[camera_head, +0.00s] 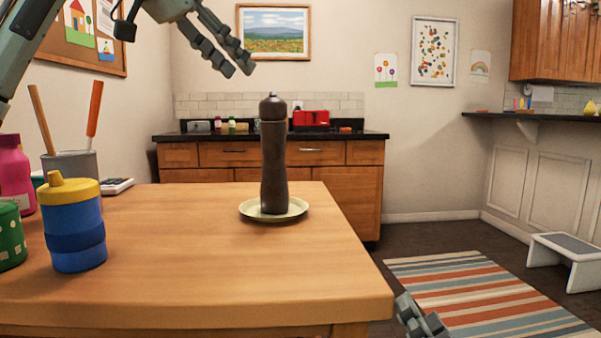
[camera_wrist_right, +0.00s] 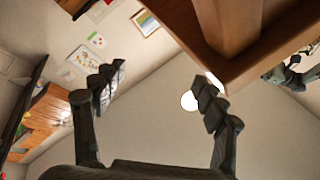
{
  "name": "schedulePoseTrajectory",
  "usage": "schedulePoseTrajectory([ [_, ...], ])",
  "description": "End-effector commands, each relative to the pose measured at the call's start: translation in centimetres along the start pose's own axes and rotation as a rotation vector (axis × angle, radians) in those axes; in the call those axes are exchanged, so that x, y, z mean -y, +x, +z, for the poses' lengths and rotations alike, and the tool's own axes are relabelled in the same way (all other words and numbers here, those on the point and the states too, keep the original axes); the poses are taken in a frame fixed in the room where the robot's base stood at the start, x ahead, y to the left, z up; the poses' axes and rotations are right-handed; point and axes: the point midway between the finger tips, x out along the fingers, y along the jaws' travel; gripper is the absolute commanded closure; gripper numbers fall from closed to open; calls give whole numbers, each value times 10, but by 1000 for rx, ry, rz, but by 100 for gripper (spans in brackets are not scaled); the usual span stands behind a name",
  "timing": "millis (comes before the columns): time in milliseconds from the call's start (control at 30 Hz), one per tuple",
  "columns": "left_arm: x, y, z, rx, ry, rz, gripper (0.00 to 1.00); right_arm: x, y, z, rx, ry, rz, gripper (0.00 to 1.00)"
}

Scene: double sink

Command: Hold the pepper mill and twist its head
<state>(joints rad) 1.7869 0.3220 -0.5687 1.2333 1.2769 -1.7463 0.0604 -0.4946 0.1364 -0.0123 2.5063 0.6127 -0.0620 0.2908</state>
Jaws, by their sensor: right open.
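The dark brown pepper mill (camera_head: 273,165) stands upright on a pale round plate (camera_head: 250,210) on the wooden table. Its rounded head (camera_head: 272,108) is at the top. My left gripper (camera_head: 238,69) hangs in the air above and slightly left of the mill in the head view, apart from it; its fingers are seen close together from the side, so their opening is unclear. My right gripper (camera_head: 418,318) is low beyond the table's right edge, away from the mill. In the right wrist view my right gripper (camera_wrist_right: 157,90) has its fingers wide apart and nothing between them.
The wooden table (camera_head: 200,270) has a blue and yellow cup (camera_head: 74,235), a green container (camera_head: 10,235), a pink bottle (camera_head: 14,175) and a utensil holder (camera_head: 70,165) at left. Its edge and underside (camera_wrist_right: 265,50) lie close to my right gripper. The table's middle is clear.

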Motion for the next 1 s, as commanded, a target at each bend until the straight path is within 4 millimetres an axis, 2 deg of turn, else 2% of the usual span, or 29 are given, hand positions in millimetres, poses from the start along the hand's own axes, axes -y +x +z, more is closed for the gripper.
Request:
schedulePoseTrajectory([
  [367, 0, 0, 0, 0, 0, 0, 66, 13, 27, -34, -113, -574, -5, 28],
  [533, 0, 0, 0, 0, 0, 0, 66, 29, 49, -63, -225, -1015, 19, 28],
  [767, 0, 0, 0, 0, 0, 0, 66, 100, 105, -80, -491, -1523, -122, 28],
  [1000, 0, 0, 0, 0, 0, 0, 66, 171, 155, -72, -759, -2078, -261, 28],
])
